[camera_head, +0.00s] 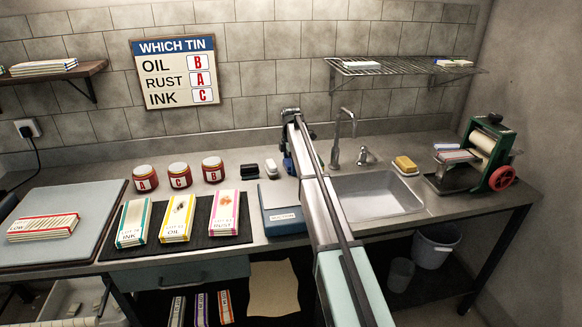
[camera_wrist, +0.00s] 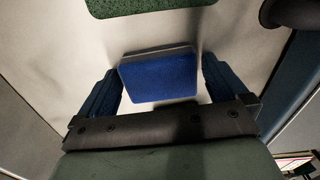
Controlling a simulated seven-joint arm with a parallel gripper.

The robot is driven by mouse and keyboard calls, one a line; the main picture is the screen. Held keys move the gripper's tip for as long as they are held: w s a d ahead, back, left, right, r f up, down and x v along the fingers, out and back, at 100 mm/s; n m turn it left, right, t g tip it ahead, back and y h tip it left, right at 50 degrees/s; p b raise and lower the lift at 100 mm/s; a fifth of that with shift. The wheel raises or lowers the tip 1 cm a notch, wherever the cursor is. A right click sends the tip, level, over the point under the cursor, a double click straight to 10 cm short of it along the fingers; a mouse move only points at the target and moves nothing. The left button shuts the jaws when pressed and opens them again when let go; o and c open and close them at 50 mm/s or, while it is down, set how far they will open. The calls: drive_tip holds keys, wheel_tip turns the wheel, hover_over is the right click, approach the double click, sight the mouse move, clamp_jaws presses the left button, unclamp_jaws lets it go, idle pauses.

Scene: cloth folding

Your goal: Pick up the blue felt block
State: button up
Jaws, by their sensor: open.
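The blue felt block (camera_wrist: 158,80) lies on the pale counter in the wrist view, with a grey strip along its far edge. My gripper (camera_wrist: 159,66) is open, with one dark blue finger on each side of the block. A gap shows between the block and each finger; the gripper's height over the counter is hard to tell. In the head view my gripper (camera_head: 288,163) is low at the back of the counter, left of the sink, and my arm hides most of that spot. I cannot make out the block for certain there.
A black block (camera_head: 249,172) and a white block (camera_head: 271,168) stand just left of my gripper. A green speckled piece (camera_wrist: 140,6) lies beyond the blue block.

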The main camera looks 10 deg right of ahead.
drive_tip(key=shift+c, duration=0.5)
drive_tip(key=c, duration=0.8)
drive_tip(key=shift+o, duration=0.2)
wheel_tip(320, 180, up, 18)
